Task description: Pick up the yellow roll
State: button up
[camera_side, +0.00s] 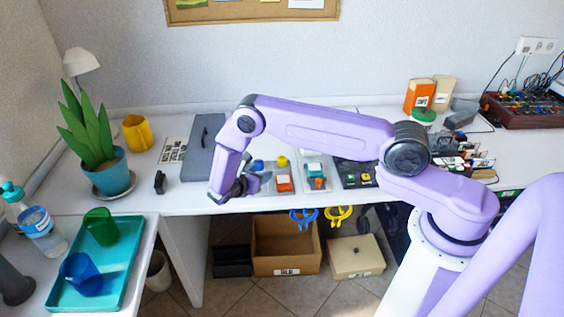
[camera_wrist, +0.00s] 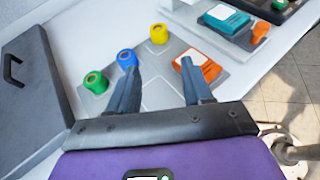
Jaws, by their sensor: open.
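The yellow roll (camera_wrist: 159,34) stands on a grey mat in the wrist view, beyond my fingertips and between them from left to right. In the side view the yellow roll (camera_side: 282,161) shows at the back of the mat, to the right of my gripper. My gripper (camera_wrist: 160,82) is open and empty, with its two fingers apart above the mat. In the side view my gripper (camera_side: 240,188) is low over the front of the table. A blue roll (camera_wrist: 127,58) and a green roll (camera_wrist: 96,82) stand left of the yellow one.
An orange device (camera_wrist: 198,66) lies by my right finger. A teal-and-white device (camera_wrist: 228,18) is farther right. A grey case (camera_wrist: 27,100) with a handle lies at the left. The table's front edge runs along the right, with floor beyond it.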

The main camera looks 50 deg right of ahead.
send_near(280, 160)
jog(key=x, duration=0.4)
jog(key=shift+s+f, duration=0.2)
jog(key=shift+f, duration=0.1)
jog(key=shift+r+x, duration=0.15)
jog(key=shift+x, duration=1.2)
jog(key=shift+r+x, duration=0.15)
jog(key=shift+x, duration=1.25)
jog(key=shift+w, duration=0.15)
jog(key=c, duration=0.8)
jog(key=shift+r, duration=0.15)
